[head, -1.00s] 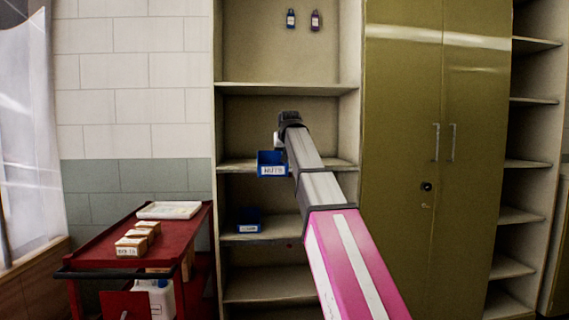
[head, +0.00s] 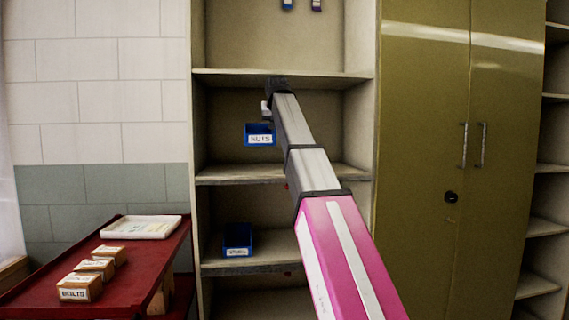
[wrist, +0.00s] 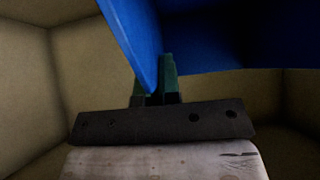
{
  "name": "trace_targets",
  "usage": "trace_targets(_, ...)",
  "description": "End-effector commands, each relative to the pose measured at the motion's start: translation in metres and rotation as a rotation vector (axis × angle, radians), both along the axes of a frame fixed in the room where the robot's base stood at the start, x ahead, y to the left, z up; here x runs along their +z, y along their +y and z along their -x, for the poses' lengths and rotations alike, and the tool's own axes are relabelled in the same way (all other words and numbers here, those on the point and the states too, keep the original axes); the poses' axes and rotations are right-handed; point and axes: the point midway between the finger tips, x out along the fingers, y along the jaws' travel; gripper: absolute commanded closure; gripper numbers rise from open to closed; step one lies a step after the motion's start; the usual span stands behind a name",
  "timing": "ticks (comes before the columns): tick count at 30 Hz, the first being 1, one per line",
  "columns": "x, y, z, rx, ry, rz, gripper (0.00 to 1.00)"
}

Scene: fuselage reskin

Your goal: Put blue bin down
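A blue bin (head: 259,134) with a white label reading NUTS hangs from my gripper (head: 267,112) in front of the shelf unit's middle opening. Its base shows above the middle shelf board (head: 280,173), with a gap between them in the picture; I cannot tell how deep over the board it is. In the wrist view, the green fingertips (wrist: 155,82) are shut on the thin wall of the blue bin (wrist: 132,35). The bin's far side and the gripper's far finger are hidden in the head view.
Another blue bin (head: 238,240) sits on the lower shelf (head: 255,264). A higher board (head: 280,78) lies close above my wrist. A red cart (head: 150,278) with labelled boxes (head: 80,287) and a white tray (head: 140,227) stands left. A closed olive cabinet (head: 425,160) stands right.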

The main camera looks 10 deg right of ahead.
Motion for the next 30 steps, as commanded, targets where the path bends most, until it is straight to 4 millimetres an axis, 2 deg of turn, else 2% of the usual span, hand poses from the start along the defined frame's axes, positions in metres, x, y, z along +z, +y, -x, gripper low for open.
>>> trace_targets(15, -0.057, -0.084, -0.046, -0.003, 0.000, 0.000, 1.00)
trace_targets(21, -0.066, -0.097, -0.053, -0.001, 0.000, -0.001, 1.00)
trace_targets(25, -0.074, -0.098, -0.052, -0.001, 0.000, -0.001, 1.00)
trace_targets(30, -0.098, -0.098, -0.052, -0.001, 0.001, -0.001, 1.00)
